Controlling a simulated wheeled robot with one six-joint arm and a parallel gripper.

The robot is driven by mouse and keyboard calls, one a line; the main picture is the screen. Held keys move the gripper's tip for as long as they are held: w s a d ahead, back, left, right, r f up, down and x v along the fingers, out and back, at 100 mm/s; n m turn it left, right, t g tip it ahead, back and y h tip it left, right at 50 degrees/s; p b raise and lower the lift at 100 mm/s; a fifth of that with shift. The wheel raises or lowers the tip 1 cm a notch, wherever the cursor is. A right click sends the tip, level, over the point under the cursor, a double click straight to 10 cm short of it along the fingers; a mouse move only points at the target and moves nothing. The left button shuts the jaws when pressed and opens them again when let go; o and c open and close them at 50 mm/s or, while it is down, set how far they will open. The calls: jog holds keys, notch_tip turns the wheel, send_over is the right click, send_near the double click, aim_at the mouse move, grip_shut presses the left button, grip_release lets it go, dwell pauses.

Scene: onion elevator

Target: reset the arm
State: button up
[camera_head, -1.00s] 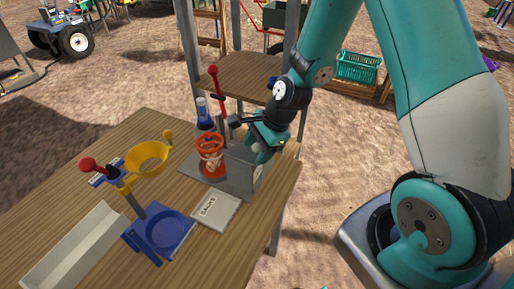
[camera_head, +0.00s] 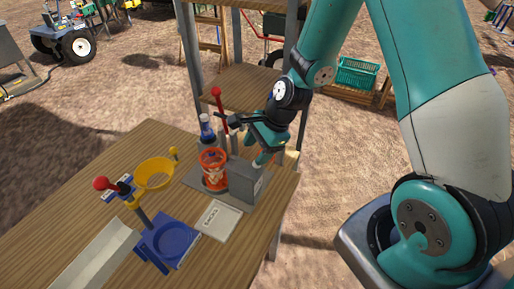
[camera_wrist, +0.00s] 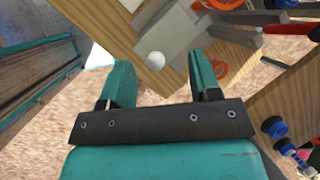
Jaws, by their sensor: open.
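My gripper (camera_wrist: 160,72) is open in the wrist view, its two teal fingers apart with nothing held between them. A small white ball (camera_wrist: 155,61) shows just past the fingertips, apart from both fingers as far as I can tell. In the head view my teal arm comes down from the upper right, with its wrist (camera_head: 268,133) at the back of the near table, over a grey box (camera_head: 247,182). The fingertips are partly hidden there.
An orange basket (camera_head: 214,170), a red-knobbed lever (camera_head: 217,93) and a blue-capped flask (camera_head: 206,127) stand close to my wrist. A yellow ring (camera_head: 154,173), blue base (camera_head: 170,243) and white tray (camera_head: 95,257) occupy the table (camera_head: 60,215). A shelf (camera_head: 250,85) stands behind.

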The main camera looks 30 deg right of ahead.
dwell(0.3)
jog(key=s+a+r+n+g+b, duration=0.1)
jog(key=s+a+r+n, duration=0.2)
jog(key=r+n, duration=0.3)
jog(key=s+a+r+n+b, duration=0.2)
jog(key=s+a+r+n, duration=0.2)
jog(key=r+n, duration=0.15)
jog(key=s+a+r+n+g+b, duration=0.1)
jog(key=s+r+n, duration=0.5)
jog(key=s+n, duration=0.6)
jog(key=shift+s+a+n+b, duration=0.2)
jog(key=shift+s+n+b, duration=0.1)
jog(key=shift+n, duration=0.05)
